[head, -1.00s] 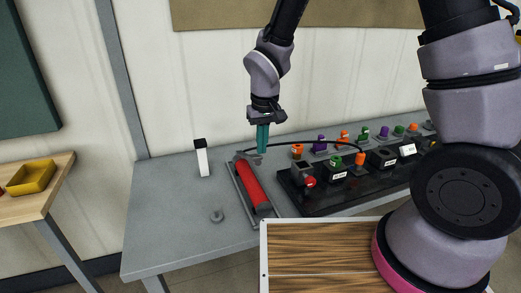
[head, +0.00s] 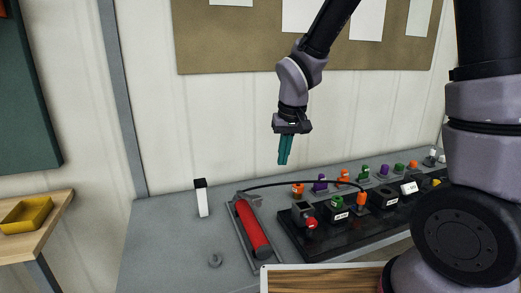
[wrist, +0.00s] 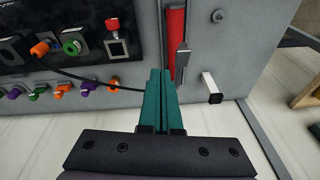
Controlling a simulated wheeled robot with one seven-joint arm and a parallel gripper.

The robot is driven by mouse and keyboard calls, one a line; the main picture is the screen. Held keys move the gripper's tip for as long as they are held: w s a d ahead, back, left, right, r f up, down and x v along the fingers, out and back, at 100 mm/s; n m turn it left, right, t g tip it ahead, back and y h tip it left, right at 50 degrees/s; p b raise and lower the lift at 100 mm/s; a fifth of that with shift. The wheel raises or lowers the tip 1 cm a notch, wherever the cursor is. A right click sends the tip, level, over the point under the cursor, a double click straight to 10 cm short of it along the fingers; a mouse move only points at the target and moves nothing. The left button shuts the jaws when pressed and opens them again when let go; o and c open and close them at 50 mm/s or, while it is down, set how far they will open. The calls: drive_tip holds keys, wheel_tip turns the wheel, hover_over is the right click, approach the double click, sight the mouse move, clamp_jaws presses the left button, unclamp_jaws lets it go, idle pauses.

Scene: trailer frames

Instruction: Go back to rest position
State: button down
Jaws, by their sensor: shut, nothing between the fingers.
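My gripper (head: 284,163) hangs above the grey table (head: 180,262) in the head view, its teal fingers pointing down, shut and empty. It is above and to the right of a red cylinder (head: 252,228), which lies in a grey holder on the table. In the wrist view the shut teal fingers (wrist: 161,78) point toward the table, with the red cylinder (wrist: 175,40) beyond their tips. The fingers appear apart from everything on the table.
A yellow bin (head: 27,214) sits on a wooden table.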

drive_tip(key=s+d+r+m+t, duration=0.2)
drive_tip(key=s+d+r+m, duration=0.1)
drive_tip(key=d+r, duration=0.95)
drive_tip(key=s+d+r+m+t+y, duration=0.1)
drive_tip(key=s+d+r+m+t, duration=0.2)
drive_tip(key=s+d+r, duration=0.3)
wheel_tip(320, 180, up, 2)
drive_tip(key=s, duration=0.2)
drive_tip(key=shift+s, duration=0.3)
drive_tip(key=shift+r, duration=0.1)
